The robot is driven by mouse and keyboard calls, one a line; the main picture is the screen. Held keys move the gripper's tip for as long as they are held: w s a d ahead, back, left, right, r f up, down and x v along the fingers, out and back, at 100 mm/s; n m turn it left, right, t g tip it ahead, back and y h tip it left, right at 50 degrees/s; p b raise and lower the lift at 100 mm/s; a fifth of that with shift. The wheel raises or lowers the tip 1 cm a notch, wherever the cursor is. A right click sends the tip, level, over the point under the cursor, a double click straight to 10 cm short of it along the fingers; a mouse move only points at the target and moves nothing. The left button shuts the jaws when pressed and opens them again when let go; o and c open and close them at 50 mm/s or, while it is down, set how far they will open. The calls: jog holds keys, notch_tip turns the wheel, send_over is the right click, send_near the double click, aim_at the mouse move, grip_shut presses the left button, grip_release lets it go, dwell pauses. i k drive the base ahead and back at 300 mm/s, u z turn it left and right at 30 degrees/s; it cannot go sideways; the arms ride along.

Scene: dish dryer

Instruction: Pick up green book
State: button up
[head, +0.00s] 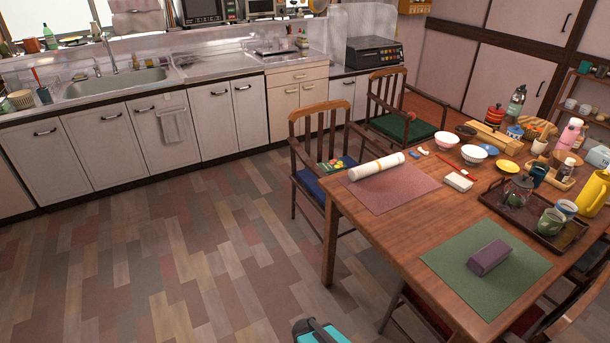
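A small, mostly green book with red and yellow on its cover (336,165) lies on or just above the blue seat (312,187) of the wooden chair at the table's left end. It is close to the table's far left corner, and it is too small to read. My gripper's fingers do not show. Only a teal and black part of my own body shows at the bottom edge, well short of the chair and book.
The wooden table (378,226) fills the right side, with a white roll (377,168), bowls, a tray and a purple block (489,257) on it. A second chair with a green seat (403,128) stands behind. The floor (170,260) at left is clear, up to the kitchen counter.

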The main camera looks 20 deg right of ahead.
aim_at(330, 166)
jog(key=u, duration=0.5)
jog(key=k, duration=0.95)
jog(key=u, duration=0.75)
jog(key=i, duration=2.65)
jog(key=z, duration=0.2)
jog(key=i, duration=1.6)
jog(key=z, duration=0.15)
